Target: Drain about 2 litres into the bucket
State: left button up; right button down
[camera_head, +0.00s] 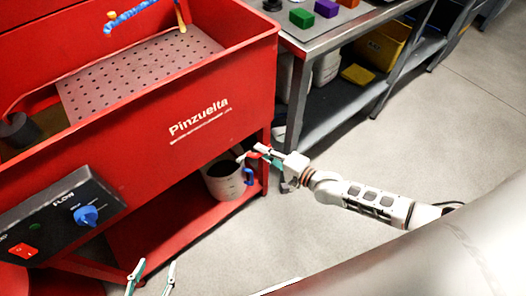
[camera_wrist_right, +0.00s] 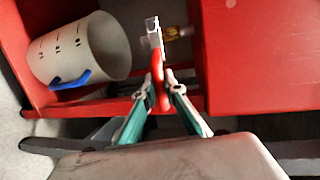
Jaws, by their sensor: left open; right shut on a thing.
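The bucket (camera_head: 222,184) is pale with a blue handle and stands on the red lower shelf under the parts washer; its inside looks dark. In the right wrist view the bucket (camera_wrist_right: 85,48) shows level marks on its wall. My right gripper (camera_head: 262,155) is shut on a red lever (camera_wrist_right: 162,92), beside and above the bucket. A pale fitting (camera_wrist_right: 153,30) with a yellowish part (camera_wrist_right: 178,34) lies just beyond the lever. I cannot make out any stream of liquid. My left gripper (camera_head: 150,276) is open and empty at the bottom edge of the head view.
The red washer (camera_head: 130,140) has a perforated tray (camera_head: 140,75) and a blue hose (camera_head: 128,16). A panel with a blue FLOW knob (camera_head: 86,215) and red switch (camera_head: 23,252) is at lower left. A metal bench (camera_head: 340,30) stands behind. Floor at right is clear.

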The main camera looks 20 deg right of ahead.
jog(key=c, duration=2.1)
grip_release()
jog(key=v, duration=1.2)
jog(key=shift+r, duration=0.1)
